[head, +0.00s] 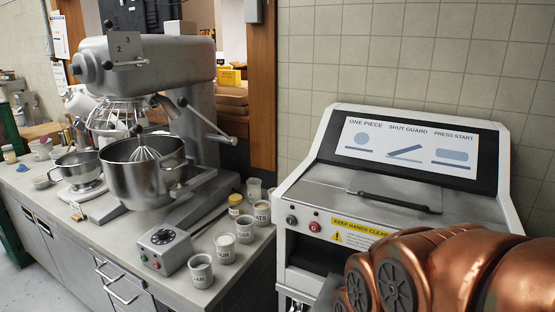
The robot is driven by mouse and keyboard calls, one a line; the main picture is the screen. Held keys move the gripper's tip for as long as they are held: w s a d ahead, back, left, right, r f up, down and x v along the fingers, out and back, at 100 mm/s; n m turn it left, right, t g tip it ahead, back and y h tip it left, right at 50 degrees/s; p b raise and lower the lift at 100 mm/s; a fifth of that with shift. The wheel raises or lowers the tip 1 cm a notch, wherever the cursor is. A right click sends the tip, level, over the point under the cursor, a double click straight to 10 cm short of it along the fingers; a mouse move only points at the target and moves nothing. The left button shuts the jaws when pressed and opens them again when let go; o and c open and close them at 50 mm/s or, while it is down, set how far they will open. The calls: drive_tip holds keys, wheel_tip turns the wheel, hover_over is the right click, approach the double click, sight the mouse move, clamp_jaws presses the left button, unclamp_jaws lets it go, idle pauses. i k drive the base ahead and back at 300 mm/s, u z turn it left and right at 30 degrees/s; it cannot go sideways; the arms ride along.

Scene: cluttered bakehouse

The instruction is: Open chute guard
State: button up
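The machine (316,185) with the chute stands at the right, white-framed with a dark sign panel. A flat grey metal plate (335,187), which looks like the chute guard, lies across its top below the sign. A long black handle bar (393,200) runs along the plate's front part. The plate appears down, lying flush with the machine top. My copper-coloured arm covers the machine's lower right front. My gripper is not in view.
A counter (228,283) at the left carries a large stand mixer (150,62) with a steel bowl (140,172), a control box (163,248) and several labelled cups (201,270). The machine's front has a red button (315,227) and a yellow warning label (359,229). A tiled wall (410,55) stands behind.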

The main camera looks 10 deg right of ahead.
sight(408, 193)
drive_tip(key=z, duration=1)
drive_tip(key=i, duration=0.25)
drive_tip(key=u, duration=0.5)
